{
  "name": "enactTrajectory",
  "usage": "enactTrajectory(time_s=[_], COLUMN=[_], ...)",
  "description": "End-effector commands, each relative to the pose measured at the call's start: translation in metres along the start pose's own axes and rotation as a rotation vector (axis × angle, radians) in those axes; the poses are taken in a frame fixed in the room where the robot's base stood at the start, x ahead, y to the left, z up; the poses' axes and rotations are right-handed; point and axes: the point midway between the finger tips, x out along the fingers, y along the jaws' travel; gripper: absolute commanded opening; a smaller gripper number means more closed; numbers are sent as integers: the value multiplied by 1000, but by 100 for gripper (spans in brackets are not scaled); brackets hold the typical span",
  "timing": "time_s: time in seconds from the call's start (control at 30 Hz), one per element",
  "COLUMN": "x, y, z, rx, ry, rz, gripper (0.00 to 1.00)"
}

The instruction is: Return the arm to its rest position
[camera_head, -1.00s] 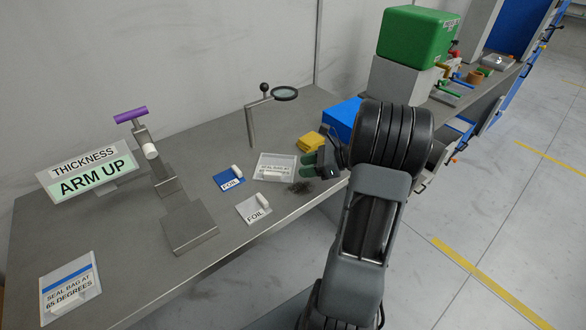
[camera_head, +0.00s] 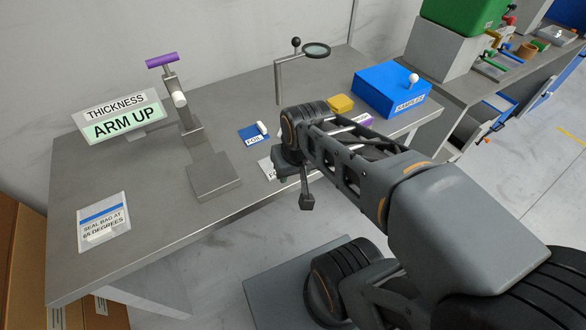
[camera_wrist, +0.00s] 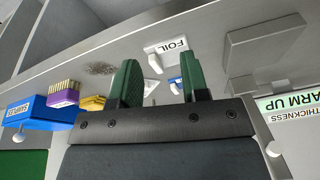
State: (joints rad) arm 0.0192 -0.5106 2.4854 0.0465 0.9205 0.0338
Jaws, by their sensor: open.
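My gripper (camera_head: 306,190) hangs at the front edge of the grey table (camera_head: 95,245), at the end of my arm, which reaches in from the lower right. In the wrist view its two green fingers (camera_wrist: 160,82) are apart with nothing held between them. A white FOIL card (camera_wrist: 168,47) shows beyond the fingertips. In the head view this card is largely hidden behind my gripper. A blue FOIL card (camera_head: 253,133) lies farther back. My forearm hides part of the table's right side.
A press with a purple handle (camera_head: 162,60) stands beside a THICKNESS ARM UP sign (camera_head: 122,118). A magnifier (camera_head: 317,50) stands behind. A blue SAMPLES box (camera_head: 393,88), yellow block (camera_head: 341,103) and purple rack (camera_wrist: 63,94) are at right. A seal-bag card (camera_head: 104,222) lies front left.

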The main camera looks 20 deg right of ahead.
Motion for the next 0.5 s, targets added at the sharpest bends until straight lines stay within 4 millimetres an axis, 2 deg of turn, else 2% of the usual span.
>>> enactTrajectory(time_s=[0.13,0.4,0.5], x=[-3,-3,-11], y=[-1,0,-1], z=[2,2,0], rx=[-83,-85,-85], ry=[34,35,38], rz=[23,25,24], gripper=[42,42,42])
